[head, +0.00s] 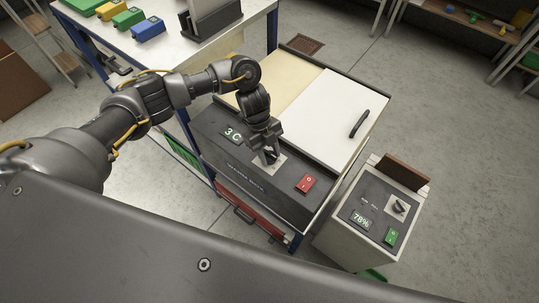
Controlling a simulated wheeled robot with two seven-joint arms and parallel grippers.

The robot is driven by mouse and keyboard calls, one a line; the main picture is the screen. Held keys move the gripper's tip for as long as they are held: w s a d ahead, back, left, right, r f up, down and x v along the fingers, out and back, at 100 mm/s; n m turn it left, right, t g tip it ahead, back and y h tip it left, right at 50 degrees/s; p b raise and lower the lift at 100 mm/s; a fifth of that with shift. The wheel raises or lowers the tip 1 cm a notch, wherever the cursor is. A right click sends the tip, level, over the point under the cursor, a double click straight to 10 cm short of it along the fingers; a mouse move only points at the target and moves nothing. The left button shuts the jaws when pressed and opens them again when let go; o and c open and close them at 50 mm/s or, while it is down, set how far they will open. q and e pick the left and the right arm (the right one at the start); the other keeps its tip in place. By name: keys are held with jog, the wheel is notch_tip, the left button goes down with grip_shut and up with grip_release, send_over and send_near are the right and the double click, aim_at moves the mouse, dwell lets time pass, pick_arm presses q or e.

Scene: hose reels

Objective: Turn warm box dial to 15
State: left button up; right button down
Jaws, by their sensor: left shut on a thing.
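The warm box (345,105) stands in front of me, a dark-fronted box with a pale lid and a black handle. Its display (233,135) reads "3 C". The dial (268,158) sits on a light square plate in the middle of the front panel and is mostly hidden by my gripper. My left gripper (267,153) reaches down onto it and is shut on the dial. The number the dial points to cannot be read. A red rocker switch (306,184) is on the panel to the right of the dial. My right gripper is not in view.
A smaller grey box (362,215) with its own knob, a "78%" display and a green switch stands at the right. A workbench (175,45) with several coloured blocks is at the upper left. Bare concrete floor (470,190) lies at the right.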

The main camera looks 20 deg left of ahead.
pick_arm(q)
jog(key=m+y+b, duration=0.1)
jog(key=m, duration=0.1)
jog(key=m+g+b, duration=0.1)
jog(key=m, duration=0.2)
jog(key=shift+m+y, duration=0.3)
jog(key=shift+y, duration=0.1)
jog(key=shift+m, duration=0.3)
jog(key=o, duration=1)
jog(key=shift+r, duration=0.1)
jog(key=b+v, duration=0.1)
jog(key=v, duration=0.9)
jog(key=shift+w+r+b, duration=0.25)
jog(key=shift+w+b, duration=0.05)
jog(key=shift+b, duration=0.1)
